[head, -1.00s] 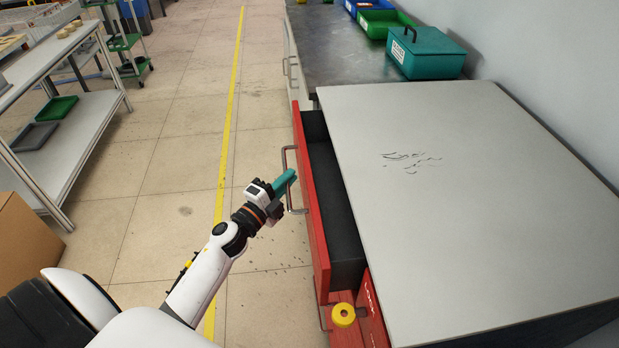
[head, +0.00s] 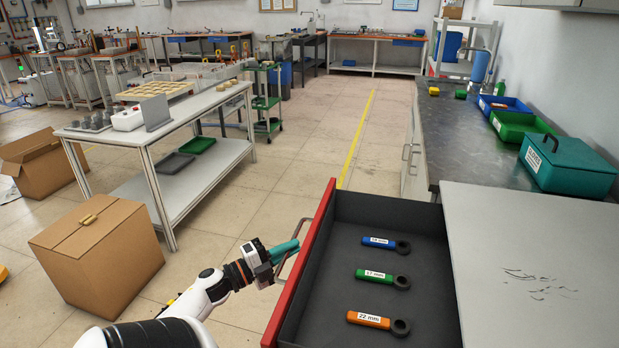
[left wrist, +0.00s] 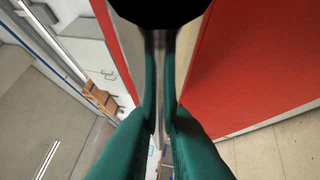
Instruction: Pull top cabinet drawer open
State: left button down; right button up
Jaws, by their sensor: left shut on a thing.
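The top cabinet drawer (head: 427,240) is pulled far out, with a red front (head: 312,240) and a dark grey inside. It holds a blue (head: 378,242), a green (head: 375,275) and an orange (head: 370,319) ring-ended wrench, each with a size label. My left gripper (head: 287,250), with teal fingers, is shut on the metal drawer handle (head: 304,232) outside the red front. In the left wrist view the fingers (left wrist: 160,110) close around the handle bar beside the red drawer front (left wrist: 250,65). My right gripper is not in view.
The grey cabinet top (head: 540,260) lies right of the drawer. A teal box (head: 568,167) and green and blue bins stand on the bench behind. A cardboard box (head: 97,255) and a white shelf table (head: 150,135) stand left. Floor lies clear between them.

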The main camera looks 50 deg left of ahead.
pick_arm(q)
jog(key=shift+s+a, duration=0.55)
jog(key=shift+a, duration=0.15)
jog(key=c, duration=1.5)
grip_release()
jog(key=shift+s, duration=0.1)
jog(key=s, duration=0.4)
jog(key=s+a+f+b, duration=0.1)
jog(key=s, duration=0.6)
jog(key=shift+s+a+f+b, duration=0.25)
jog(key=shift+s+f+b, duration=0.05)
jog(key=shift+f+b, duration=0.1)
